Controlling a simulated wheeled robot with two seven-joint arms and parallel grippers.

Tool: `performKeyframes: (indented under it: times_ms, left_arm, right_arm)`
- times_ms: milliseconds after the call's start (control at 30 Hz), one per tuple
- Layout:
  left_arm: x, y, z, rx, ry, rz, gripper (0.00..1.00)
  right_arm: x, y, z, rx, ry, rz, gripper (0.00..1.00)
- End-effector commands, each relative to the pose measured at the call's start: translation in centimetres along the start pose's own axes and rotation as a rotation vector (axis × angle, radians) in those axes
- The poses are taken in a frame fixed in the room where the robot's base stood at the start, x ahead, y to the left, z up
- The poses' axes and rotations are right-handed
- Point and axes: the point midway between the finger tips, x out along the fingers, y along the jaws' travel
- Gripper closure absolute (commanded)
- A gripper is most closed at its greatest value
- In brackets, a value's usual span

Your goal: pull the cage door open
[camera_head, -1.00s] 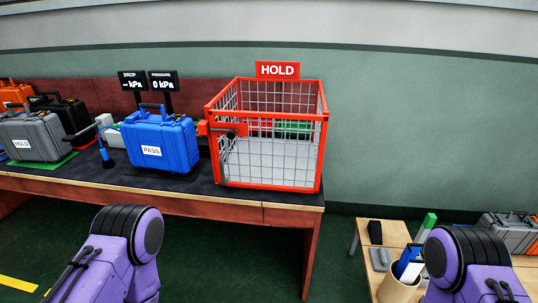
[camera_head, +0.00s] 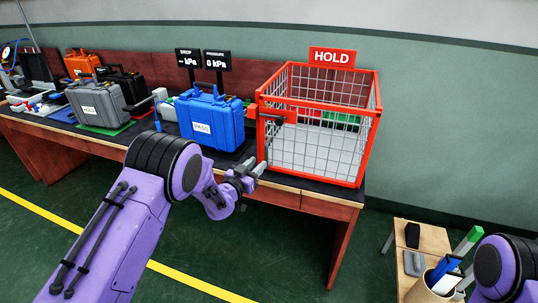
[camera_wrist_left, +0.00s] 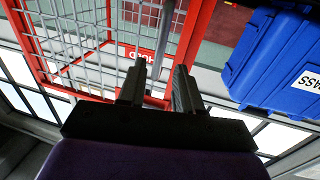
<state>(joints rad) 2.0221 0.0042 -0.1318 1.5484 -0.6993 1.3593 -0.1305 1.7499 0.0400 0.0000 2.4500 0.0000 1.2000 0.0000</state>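The red wire cage (camera_head: 365,150) stands on the bench under a red HOLD sign (camera_head: 332,56). Its front mesh door (camera_head: 310,150) appears closed, with a dark handle (camera_head: 274,119) at its upper left beside a red block. My left gripper (camera_head: 256,170) is in front of the cage's lower left corner, below the handle and apart from it. In the left wrist view its two fingers (camera_wrist_left: 160,85) are spread with a gap and hold nothing. A grey bar (camera_wrist_left: 163,42) shows beyond the fingertips; whether it is the handle I cannot tell. My right gripper is out of view.
A blue PASS case (camera_head: 212,120) stands close left of the cage, also in the left wrist view (camera_wrist_left: 280,65). Grey, black and orange cases stand farther left. A small wooden table (camera_head: 430,240) with a pen cup is at lower right. Floor before the bench is open.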

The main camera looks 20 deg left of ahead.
Motion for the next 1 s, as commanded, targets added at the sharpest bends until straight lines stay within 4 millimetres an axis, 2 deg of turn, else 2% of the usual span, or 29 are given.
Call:
performKeyframes:
  times_ms: [100,300,433,667,700,800,900,933,1000]
  left_arm:
    - [2.8,0.0,0.0,-0.001,0.001,0.0,0.66]
    - [6.0,0.1,0.1,-0.003,-0.001,0.001,0.66]
    - [6.8,0.1,0.1,-0.003,-0.002,0.0,0.66]
    - [7.0,0.2,0.1,-0.004,-0.003,0.001,0.66]
    - [7.0,0.2,0.1,-0.004,-0.003,0.001,0.69]
    - [7.0,0.2,0.1,-0.004,-0.003,0.001,1.0]
    - [7.0,0.2,0.1,-0.004,-0.003,0.001,1.0]
    - [7.2,1.4,0.1,-0.004,-0.003,0.003,1.0]
    - [7.1,0.8,0.1,-0.004,-0.003,0.001,1.0]
  right_arm:
    - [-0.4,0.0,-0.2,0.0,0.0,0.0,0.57]
    - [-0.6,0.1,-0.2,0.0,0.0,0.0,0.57]
    - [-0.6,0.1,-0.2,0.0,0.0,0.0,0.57]
    - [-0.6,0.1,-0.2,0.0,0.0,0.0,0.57]
    - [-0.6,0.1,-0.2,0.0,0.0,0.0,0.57]
    - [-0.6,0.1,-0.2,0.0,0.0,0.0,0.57]
    - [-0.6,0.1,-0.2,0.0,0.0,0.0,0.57]
    - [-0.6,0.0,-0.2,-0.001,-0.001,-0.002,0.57]
    - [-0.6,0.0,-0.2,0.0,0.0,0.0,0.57]
